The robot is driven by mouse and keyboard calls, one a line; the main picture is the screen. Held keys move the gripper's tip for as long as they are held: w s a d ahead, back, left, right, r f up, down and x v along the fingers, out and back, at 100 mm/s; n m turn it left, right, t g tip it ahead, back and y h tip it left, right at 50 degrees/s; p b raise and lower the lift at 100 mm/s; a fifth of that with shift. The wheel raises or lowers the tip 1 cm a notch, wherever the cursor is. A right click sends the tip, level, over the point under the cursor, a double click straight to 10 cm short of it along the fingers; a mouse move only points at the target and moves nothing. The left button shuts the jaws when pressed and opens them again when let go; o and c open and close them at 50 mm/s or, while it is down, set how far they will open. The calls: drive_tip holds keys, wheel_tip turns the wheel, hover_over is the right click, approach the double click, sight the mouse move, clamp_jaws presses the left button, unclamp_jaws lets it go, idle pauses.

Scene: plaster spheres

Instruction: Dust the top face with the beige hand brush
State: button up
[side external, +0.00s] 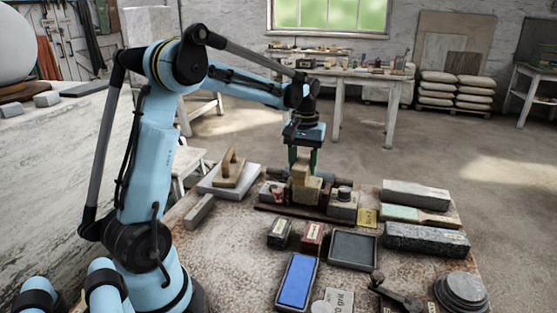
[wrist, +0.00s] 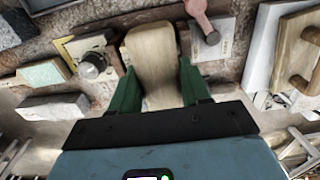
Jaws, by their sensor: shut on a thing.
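My gripper (side external: 303,165) points straight down over the middle of the bench, its green fingers shut on the beige hand brush (side external: 305,187). In the wrist view the brush (wrist: 152,55) is a pale, wood-toned block between the green fingers (wrist: 156,88). It hides most of what lies beneath it. The brush is low over a dark holding fixture (side external: 263,208), between a block with a dark knob (side external: 342,204) and a part with a pink lever (wrist: 199,14). I cannot tell whether its underside touches a top face, and its bristles are not clearly visible.
A wooden float on a pale board (side external: 212,189) lies to the left. A blue-topped stone (side external: 296,282), a grey tray (side external: 353,250), small labelled blocks (side external: 279,233) and long grey stones (side external: 428,240) crowd the front and right. Some bench is bare at front left.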

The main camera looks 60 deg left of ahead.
drive_tip(key=shift+f, duration=0.7)
idle(0.6)
drive_tip(key=shift+w+a, duration=0.75)
drive_tip(key=shift+a, duration=0.05)
drive_tip(key=shift+s+d, duration=1.55)
drive_tip(key=shift+d, duration=0.05)
drive_tip(key=shift+w+a, duration=1.55)
drive_tip(key=shift+a, duration=0.05)
drive_tip(key=shift+s+d, duration=1.55)
drive_tip(key=shift+d, duration=0.05)
